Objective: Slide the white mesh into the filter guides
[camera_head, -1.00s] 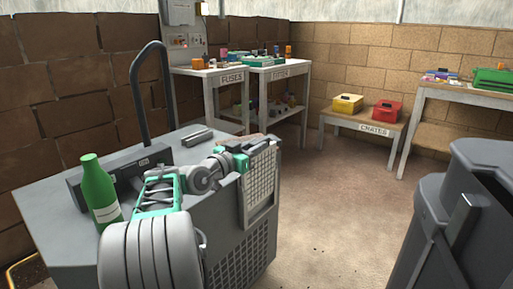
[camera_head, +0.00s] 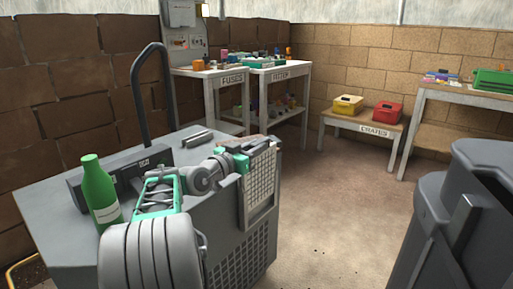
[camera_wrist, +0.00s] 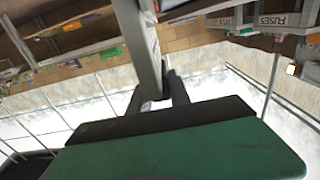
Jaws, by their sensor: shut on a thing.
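The white mesh (camera_head: 261,182) is a pale framed grid panel, upright against the side of the large grey cabinet (camera_head: 75,200). My gripper (camera_head: 253,147) is shut on the mesh's upper edge, at the cabinet's top right edge. In the wrist view, my gripper (camera_wrist: 158,100) has its two dark fingers closed on the mesh (camera_wrist: 140,40), which shows nearly edge-on as a grey strip. The filter guides cannot be made out clearly, and I cannot tell whether the mesh sits inside them.
A green bottle (camera_head: 99,193) and a dark box (camera_head: 120,172) stand on the cabinet, close to my arm. A tall black hoop handle (camera_head: 152,75) rises behind. A dark grey bin (camera_head: 440,215) stands at right. The floor between is clear.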

